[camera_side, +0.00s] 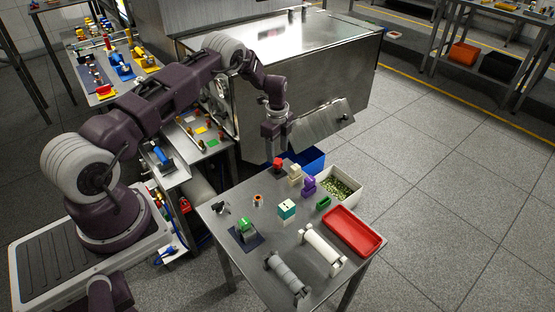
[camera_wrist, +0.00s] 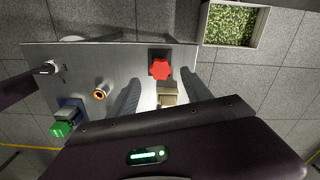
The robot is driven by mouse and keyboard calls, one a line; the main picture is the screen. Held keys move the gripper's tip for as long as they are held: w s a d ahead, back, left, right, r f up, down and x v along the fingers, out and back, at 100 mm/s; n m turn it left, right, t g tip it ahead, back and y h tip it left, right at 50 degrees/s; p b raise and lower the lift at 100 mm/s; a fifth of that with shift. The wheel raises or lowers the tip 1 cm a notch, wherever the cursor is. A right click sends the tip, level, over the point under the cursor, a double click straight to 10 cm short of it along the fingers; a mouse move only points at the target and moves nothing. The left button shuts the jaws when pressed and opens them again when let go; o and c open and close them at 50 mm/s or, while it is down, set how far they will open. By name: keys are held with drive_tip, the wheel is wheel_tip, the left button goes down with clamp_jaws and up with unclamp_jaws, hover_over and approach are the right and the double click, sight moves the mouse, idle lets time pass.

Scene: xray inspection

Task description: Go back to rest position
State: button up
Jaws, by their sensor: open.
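My gripper (camera_side: 275,150) hangs over the far edge of the small metal table, fingers pointing down. In the wrist view my gripper (camera_wrist: 160,76) has its two fingers apart with nothing held between them. Below and between them, in that view, are a red knob-like piece (camera_wrist: 160,69) and a beige block (camera_wrist: 167,92). In the side view the red piece (camera_side: 278,164) and beige block (camera_side: 295,174) stand at the table's far side. The exact height of the fingertips above them is hard to tell.
The metal table (camera_side: 225,205) also carries a purple piece (camera_side: 308,187), a teal-and-white cube (camera_side: 286,209), a green block (camera_side: 244,226), rollers and a red tray (camera_side: 353,232). A blue bin (camera_side: 313,158) and a large steel cabinet (camera_side: 310,45) stand behind.

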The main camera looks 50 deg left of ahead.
drive_tip(key=shift+r, duration=0.75)
drive_tip(key=shift+w+d+r, duration=0.1)
drive_tip(key=shift+r, duration=0.2)
drive_tip(key=s+d+r+n+t, duration=0.15)
drive_tip(key=d+r, duration=0.25)
drive_tip(key=r, duration=0.6)
drive_tip(key=s+d+r+n, duration=0.3)
drive_tip(key=d+r, duration=0.1)
drive_tip(key=r, duration=0.7)
drive_tip(key=s+d+r+n+t, duration=0.1)
drive_tip(key=s+d+r+n, duration=0.25)
drive_tip(key=r, duration=0.65)
drive_tip(key=s+d+r+n+t, duration=0.2)
drive_tip(key=s+d+r, duration=0.45)
drive_tip(key=s, duration=0.45)
drive_tip(key=s+d+n, duration=0.1)
drive_tip(key=s+n, duration=0.1)
drive_tip(key=s, duration=0.6)
drive_tip(key=s+d+n+t, duration=0.1)
drive_tip(key=s+d+n, duration=0.1)
drive_tip(key=s, duration=0.6)
drive_tip(key=shift+s+d+f+n, duration=0.15)
drive_tip(key=shift+s+f+n, duration=0.15)
drive_tip(key=shift+f+n, duration=0.15)
